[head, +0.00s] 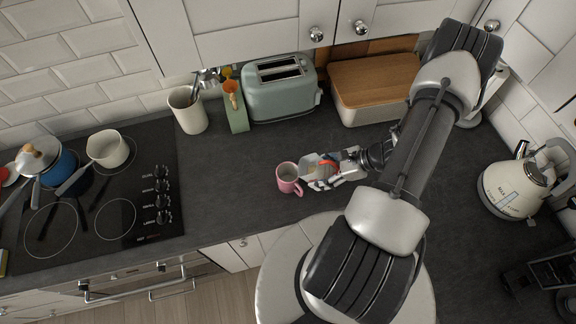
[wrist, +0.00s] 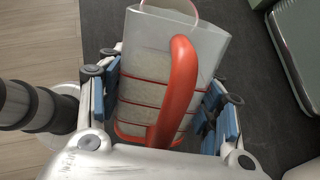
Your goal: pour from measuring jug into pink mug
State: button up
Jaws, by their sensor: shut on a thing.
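The pink mug (head: 288,177) stands upright on the dark worktop, just left of my gripper in the head view. My gripper (head: 330,170) is shut on the measuring jug (head: 308,166), a clear vessel with a red handle. In the wrist view the jug (wrist: 150,72) sits between the blue-padded fingers of my gripper (wrist: 164,105), with its red handle towards the camera. The jug is tilted towards the mug, with its mouth close to the mug's rim. A thin pink curve of the mug (wrist: 172,5) shows beyond the jug's mouth. I cannot tell whether anything is flowing.
A green toaster (head: 281,92) and a wooden-lidded bread bin (head: 372,88) stand behind. A utensil pot (head: 188,110) is at the back left. The hob (head: 110,215) with pans is at left, the kettle (head: 513,187) at right. Worktop left of the mug is clear.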

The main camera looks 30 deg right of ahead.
aim_at(318, 163)
jog(key=shift+a+r+g+h+p, duration=0.15)
jog(key=shift+r+g+h+p, duration=0.25)
jog(key=shift+r+p, duration=0.3)
jog(key=shift+w+f+p, duration=0.15)
jog(key=shift+p, duration=0.15)
jog(key=shift+r+g+h+p, duration=0.4)
jog(key=shift+h+p, duration=0.2)
jog(key=shift+p, duration=0.2)
jog(key=shift+a, duration=0.1)
jog(key=shift+r+h+p, duration=0.15)
jog(key=shift+h+p, duration=0.15)
jog(key=shift+p, duration=0.1)
jog(key=shift+w+a+r+g+h+p, duration=0.1)
jog(key=shift+r+g+h+p, duration=0.35)
jog(key=shift+g+h, duration=0.1)
jog(key=shift+w+a+r+g+h+p, duration=0.1)
jog(key=shift+r+g+h+p, duration=0.25)
jog(key=shift+g+h, duration=0.2)
jog(key=shift+w+a+r, duration=0.1)
jog(key=shift+w+a, duration=0.15)
jog(key=shift+a, duration=0.05)
